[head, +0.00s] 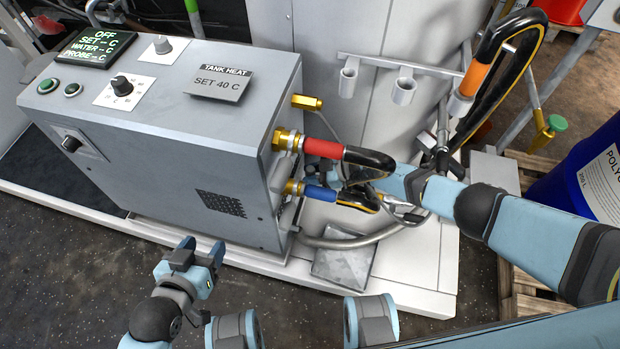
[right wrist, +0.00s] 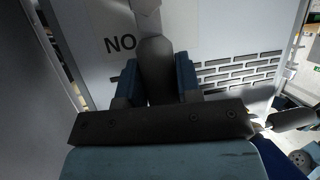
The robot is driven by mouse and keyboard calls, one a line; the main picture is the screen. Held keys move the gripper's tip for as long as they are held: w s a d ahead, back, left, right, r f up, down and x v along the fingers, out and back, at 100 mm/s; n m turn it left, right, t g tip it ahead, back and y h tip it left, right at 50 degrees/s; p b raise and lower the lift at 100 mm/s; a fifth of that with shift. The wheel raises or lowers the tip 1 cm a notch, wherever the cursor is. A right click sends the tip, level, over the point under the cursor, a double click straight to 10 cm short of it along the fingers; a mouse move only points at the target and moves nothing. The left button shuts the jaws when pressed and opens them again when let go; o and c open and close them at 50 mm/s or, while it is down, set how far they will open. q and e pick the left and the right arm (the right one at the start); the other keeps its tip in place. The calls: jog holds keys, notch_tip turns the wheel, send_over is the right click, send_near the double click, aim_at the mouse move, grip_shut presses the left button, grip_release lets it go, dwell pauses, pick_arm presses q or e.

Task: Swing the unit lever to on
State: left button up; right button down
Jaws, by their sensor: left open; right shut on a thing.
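The grey heating unit (head: 150,150) stands at the left in the head view, its display (head: 92,47) reading OFF. In the right wrist view, a dark lever handle (right wrist: 157,72) lies between the blue fingers of my right gripper (right wrist: 158,85), which is shut on it. Lettering that reads NO (right wrist: 121,44) is on the panel just left of the lever. In the head view, hoses partly hide my right gripper (head: 338,178) at the unit's right side, and the lever is hidden. My left gripper (head: 202,247) is open and empty, in front of the unit.
A red-collared hose (head: 323,148) and a blue-collared hose (head: 320,193) leave the unit's right side close to my right gripper. A pipe rack (head: 400,65) with cups holds an orange-collared hose (head: 474,77). A blue drum (head: 580,165) stands at right. Dark floor in front is clear.

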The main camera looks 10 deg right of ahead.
pick_arm(q)
jog(key=shift+f, duration=0.1)
pick_arm(e)
jog(key=shift+w+d, duration=0.1)
jog(key=shift+w, duration=0.1)
jog(key=c, duration=0.8)
grip_release()
jog(key=shift+d+r, duration=0.1)
jog(key=shift+s+d+r, duration=0.1)
jog(key=shift+d+r, duration=0.1)
jog(key=shift+d, duration=0.1)
pick_arm(q)
jog(key=shift+s+a+r+g+y+p, duration=0.25)
jog(key=shift+a+r+g+y+p, duration=0.25)
jog(key=shift+p, duration=2.55)
pick_arm(e)
jog(key=v, duration=1.2)
jog(key=shift+d, duration=0.45)
pick_arm(q)
jog(key=shift+f, duration=0.1)
